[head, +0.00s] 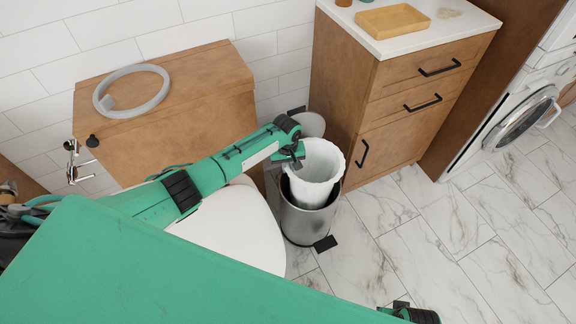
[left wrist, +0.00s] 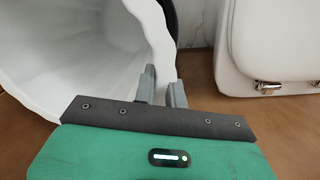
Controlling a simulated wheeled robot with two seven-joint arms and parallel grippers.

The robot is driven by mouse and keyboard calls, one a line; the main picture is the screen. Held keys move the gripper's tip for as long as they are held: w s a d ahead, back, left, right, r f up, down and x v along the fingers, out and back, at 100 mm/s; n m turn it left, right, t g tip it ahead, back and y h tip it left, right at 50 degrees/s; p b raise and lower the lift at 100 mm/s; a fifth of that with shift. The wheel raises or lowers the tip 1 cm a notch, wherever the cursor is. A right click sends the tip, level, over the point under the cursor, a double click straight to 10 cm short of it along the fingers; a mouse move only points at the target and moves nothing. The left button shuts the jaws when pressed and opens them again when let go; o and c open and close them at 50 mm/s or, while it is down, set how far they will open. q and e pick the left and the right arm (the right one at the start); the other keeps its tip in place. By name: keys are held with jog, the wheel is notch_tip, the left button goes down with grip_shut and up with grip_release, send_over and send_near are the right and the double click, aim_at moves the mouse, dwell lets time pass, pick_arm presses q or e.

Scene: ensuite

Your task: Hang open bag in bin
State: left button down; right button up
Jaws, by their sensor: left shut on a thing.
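The white bag (head: 318,163) is open, with a wavy rim facing up. Its lower part appears to sit inside the mouth of the metal pedal bin (head: 308,226), and its upper part stands above the bin's rim. My left gripper (head: 299,158) is shut on the bag's rim at its left side. In the left wrist view the gripper fingers (left wrist: 161,90) are close together at the edge of the bag (left wrist: 75,60), whose open inside fills the upper left. The bag hides most of the bin's inside. My right gripper's fingers do not show.
The bin's round lid (head: 311,124) stands open behind the bag, and its black pedal (head: 326,244) is in front. A wooden cabinet (head: 385,110) stands close on the right. A white toilet (head: 235,228) is close on the left. The marble floor (head: 440,235) at right is clear.

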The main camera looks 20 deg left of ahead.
pick_arm(q)
grip_release()
dwell(0.6)
dwell(0.7)
notch_tip(320, 180, up, 3)
jog(key=p, duration=0.3)
jog(key=shift+r+p, duration=0.2)
jog(key=shift+p, duration=0.2)
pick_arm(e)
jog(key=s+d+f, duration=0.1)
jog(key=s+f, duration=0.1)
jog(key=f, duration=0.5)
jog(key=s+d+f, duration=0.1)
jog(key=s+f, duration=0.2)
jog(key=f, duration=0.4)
pick_arm(q)
notch_tip(320, 180, up, 2)
jog(key=shift+r+p, duration=0.1)
jog(key=shift+p, duration=1.1)
notch_tip(320, 180, up, 2)
jog(key=p, duration=0.2)
jog(key=shift+r+p, duration=0.25)
jog(key=shift+p, duration=0.1)
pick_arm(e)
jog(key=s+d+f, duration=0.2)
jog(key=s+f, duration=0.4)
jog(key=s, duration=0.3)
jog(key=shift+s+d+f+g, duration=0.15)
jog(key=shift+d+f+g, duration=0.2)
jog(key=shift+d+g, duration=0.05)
